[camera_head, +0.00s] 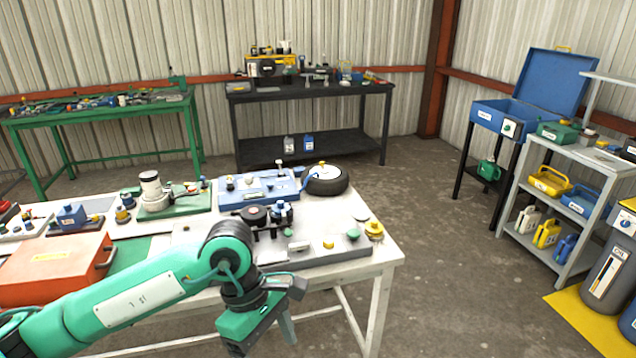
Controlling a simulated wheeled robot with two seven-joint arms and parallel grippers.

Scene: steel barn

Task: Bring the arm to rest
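My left arm, green with black joints, reaches in from the lower left across the front of the white workbench (385,254). My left gripper (262,312) hangs at the bench's front edge, right of the orange box (55,268). It is angled downward, and its fingers cannot be made out clearly, so I cannot tell whether it is open or shut. I see nothing clearly held in it. My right arm and gripper are not in view.
Close behind the gripper, the bench holds a grey plate (335,250) with knobs, a blue fixture (255,188) and a black wheel (326,180). A grey shelf cart (552,230) and a drum (610,270) stand right. The concrete floor between is clear.

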